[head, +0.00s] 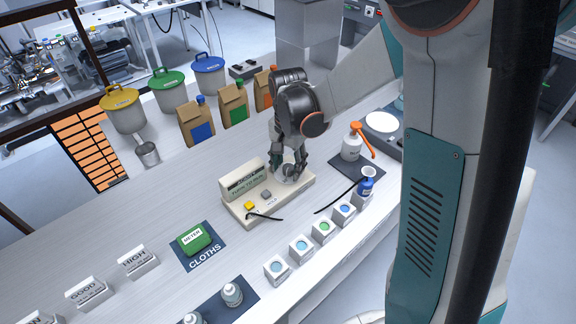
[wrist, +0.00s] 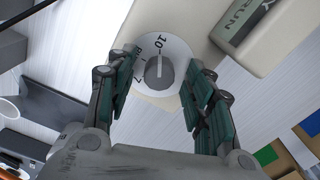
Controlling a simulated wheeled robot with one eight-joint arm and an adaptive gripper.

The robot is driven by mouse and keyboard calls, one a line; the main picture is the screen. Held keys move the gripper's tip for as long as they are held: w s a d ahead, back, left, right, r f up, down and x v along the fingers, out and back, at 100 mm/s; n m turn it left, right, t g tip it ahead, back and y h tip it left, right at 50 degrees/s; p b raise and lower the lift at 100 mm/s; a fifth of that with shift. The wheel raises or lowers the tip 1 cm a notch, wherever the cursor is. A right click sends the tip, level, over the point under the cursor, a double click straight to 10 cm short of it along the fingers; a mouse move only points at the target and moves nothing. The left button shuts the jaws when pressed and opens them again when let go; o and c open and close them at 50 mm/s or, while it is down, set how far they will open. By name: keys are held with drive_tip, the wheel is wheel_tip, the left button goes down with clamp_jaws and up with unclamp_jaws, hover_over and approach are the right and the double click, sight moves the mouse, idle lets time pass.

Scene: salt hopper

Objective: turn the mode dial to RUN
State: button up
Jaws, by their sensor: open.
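The mode dial is a grey knob with a white marked disc, on the right end of a beige control box (head: 240,212). In the wrist view the dial (wrist: 160,70) lies between my fingers, with "10" and "7" readable on its disc. My gripper (head: 288,172) points down over the dial. In the wrist view my gripper (wrist: 158,85) is open, with one finger on each side of the knob and gaps between.
A yellow button (head: 249,206) and a black cable sit on the box's left part. A spray bottle (head: 351,146) stands to the right, small white cubes in front. Paper bags (head: 196,125) stand behind. A green cloth (head: 194,239) lies on a mat at left.

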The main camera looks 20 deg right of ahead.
drive_tip(key=c, duration=1.1)
drive_tip(key=shift+o, duration=0.2)
drive_tip(key=shift+n, duration=0.4)
drive_tip(key=n, duration=0.5)
drive_tip(key=shift+n, duration=0.3)
drive_tip(key=n, duration=0.5)
drive_tip(key=shift+d, duration=0.15)
drive_tip(key=shift+n, duration=0.3)
drive_tip(key=o, duration=1.1)
drive_tip(key=shift+c, duration=0.2)
